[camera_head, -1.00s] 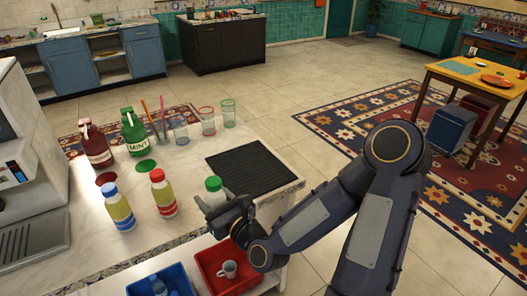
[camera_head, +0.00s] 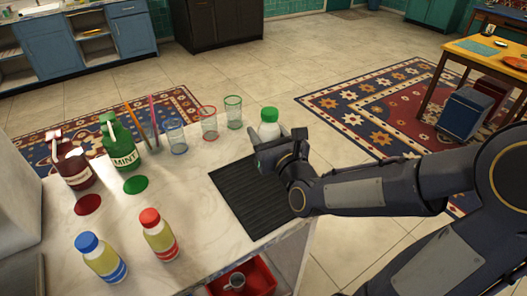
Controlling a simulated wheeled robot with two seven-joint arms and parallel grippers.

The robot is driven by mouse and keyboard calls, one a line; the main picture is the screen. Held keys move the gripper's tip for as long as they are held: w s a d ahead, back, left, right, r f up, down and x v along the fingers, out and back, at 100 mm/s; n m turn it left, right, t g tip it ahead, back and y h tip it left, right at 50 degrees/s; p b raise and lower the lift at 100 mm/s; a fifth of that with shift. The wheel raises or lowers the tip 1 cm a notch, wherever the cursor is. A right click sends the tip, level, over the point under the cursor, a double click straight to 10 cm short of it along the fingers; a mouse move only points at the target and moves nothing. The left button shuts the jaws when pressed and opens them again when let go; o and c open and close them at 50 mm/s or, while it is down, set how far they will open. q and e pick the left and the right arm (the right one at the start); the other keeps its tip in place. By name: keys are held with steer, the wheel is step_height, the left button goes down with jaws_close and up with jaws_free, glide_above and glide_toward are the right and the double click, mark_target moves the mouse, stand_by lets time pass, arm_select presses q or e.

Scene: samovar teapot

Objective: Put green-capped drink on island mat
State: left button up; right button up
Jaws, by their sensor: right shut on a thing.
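The green-capped drink (camera_head: 269,130) is a pale bottle with a green cap, upright at the far edge of the mat in the head view. My right gripper (camera_head: 272,146) is shut on it from the right side. The gripper hides the bottle's lower part, so I cannot tell whether its base touches anything. The black ribbed island mat (camera_head: 243,203) lies flat on the right part of the marble counter, and its visible surface is bare. My left gripper is not in view.
A red-capped bottle (camera_head: 158,236) and a blue-capped bottle (camera_head: 101,259) stand at the counter's front left. Several glasses (camera_head: 209,125) and a green MINT jug (camera_head: 121,145) stand behind. A red bin (camera_head: 260,277) sits below the counter edge.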

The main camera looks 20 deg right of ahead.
steer(key=w+d+f, duration=0.1)
steer(key=w+f, duration=0.2)
steer(key=w+d+f, duration=0.1)
steer(key=w+f, duration=0.1)
steer(key=f, duration=0.2)
steer(key=w+d+f+b, duration=0.1)
steer(key=w+f, duration=0.2)
steer(key=f, duration=0.1)
steer(key=shift+w, duration=0.35)
steer(key=shift+r, duration=0.1)
steer(key=shift+f+b, duration=0.2)
steer(key=shift+b, duration=0.15)
steer(key=o, duration=1.1)
steer(key=shift+o, duration=0.2)
steer(key=shift+r, duration=0.15)
